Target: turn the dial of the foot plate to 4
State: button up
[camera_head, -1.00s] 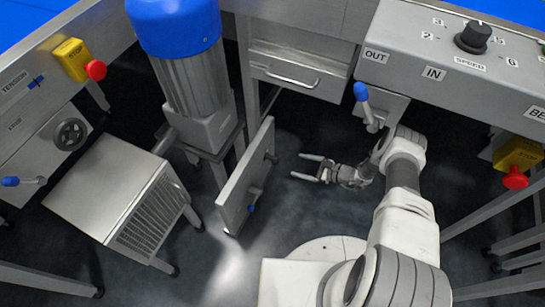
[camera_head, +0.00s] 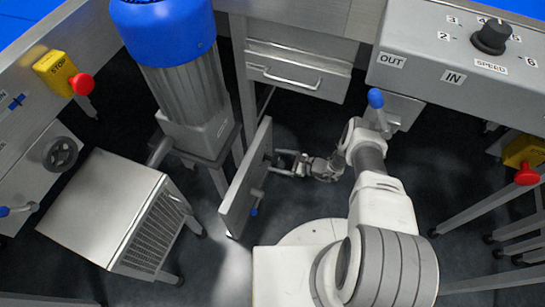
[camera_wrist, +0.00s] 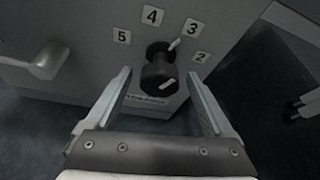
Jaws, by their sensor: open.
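The foot plate (camera_head: 240,187) is a grey upright panel, seen nearly edge-on in the head view. In the wrist view its face (camera_wrist: 85,60) carries a black dial (camera_wrist: 158,74) with the labels 5, 4, 3 and 2 around it. A white mark at the dial's upper right points towards the 3. My gripper (camera_head: 279,163) is open close to the panel. In the wrist view its two fingers reach forward on either side of the dial, with gaps visible. Whether they touch it is not clear. A label below the dial is partly hidden.
A handle (camera_wrist: 47,62) juts from the plate left of the dial; a blue-tipped lever (camera_head: 254,211) shows low on it. A blue-capped motor (camera_head: 175,60) and a grey cabinet (camera_head: 105,205) stand left. A SPEED knob (camera_head: 491,37) sits on the upper right panel.

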jog(key=shift+w+a+f, duration=0.2)
jog(key=shift+a, duration=0.15)
jog(key=shift+c, duration=0.2)
jog(key=c, duration=1.3)
jog(key=shift+c, duration=0.2)
jog(key=shift+n, duration=0.3)
jog(key=shift+n+t+h, duration=0.3)
jog(key=shift+n+t, duration=0.5)
jog(key=shift+n, duration=0.1)
jog(key=shift+n+t, duration=0.7)
jog(key=shift+n, duration=0.5)
